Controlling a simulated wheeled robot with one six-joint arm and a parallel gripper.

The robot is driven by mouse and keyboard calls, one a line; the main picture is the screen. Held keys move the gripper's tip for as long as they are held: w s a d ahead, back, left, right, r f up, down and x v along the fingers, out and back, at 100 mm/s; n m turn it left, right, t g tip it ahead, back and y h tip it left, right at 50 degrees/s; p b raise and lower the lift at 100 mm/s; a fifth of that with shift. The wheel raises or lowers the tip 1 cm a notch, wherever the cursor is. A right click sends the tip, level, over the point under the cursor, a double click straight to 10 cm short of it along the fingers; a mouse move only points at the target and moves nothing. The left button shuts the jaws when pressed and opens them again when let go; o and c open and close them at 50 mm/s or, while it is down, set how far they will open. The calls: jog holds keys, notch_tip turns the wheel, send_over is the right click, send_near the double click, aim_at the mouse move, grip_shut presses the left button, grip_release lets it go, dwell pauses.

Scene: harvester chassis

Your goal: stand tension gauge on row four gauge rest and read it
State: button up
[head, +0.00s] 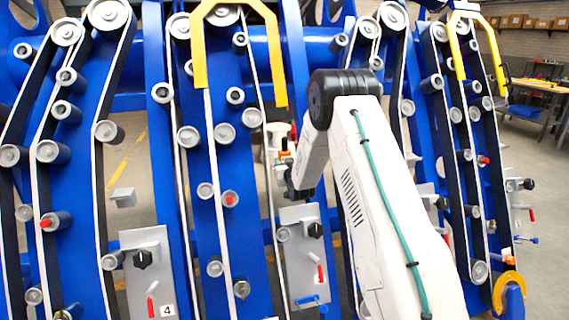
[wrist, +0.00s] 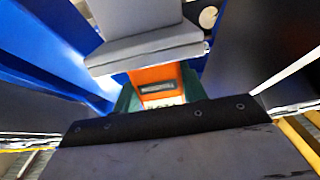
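The tension gauge (wrist: 158,88) is an orange body with a small dark display, in the middle of the wrist view. Dark green parts lie against both its sides, just beyond the black front edge of my gripper (wrist: 160,105). My gripper looks shut on it; the fingertips are mostly hidden. A grey stepped block (wrist: 150,45), looking like a gauge rest, is close beyond the gauge; I cannot tell if they touch. In the head view my gripper (head: 292,180) is partly hidden behind my white arm, with a bit of orange gauge (head: 285,153) showing. The display reading is illegible.
A plate marked 4 (head: 142,275) with a black knob and red lever stands at lower left. A grey bracket (head: 122,197) is above it. Blue frames with rollers and belts crowd both sides. Yellow guards (head: 200,50) hang above. A workbench (head: 540,90) is far right.

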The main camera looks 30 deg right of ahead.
aim_at(285, 149)
jog(key=shift+r, duration=3)
jog(key=shift+c, duration=0.5)
jog(key=shift+a, duration=0.1)
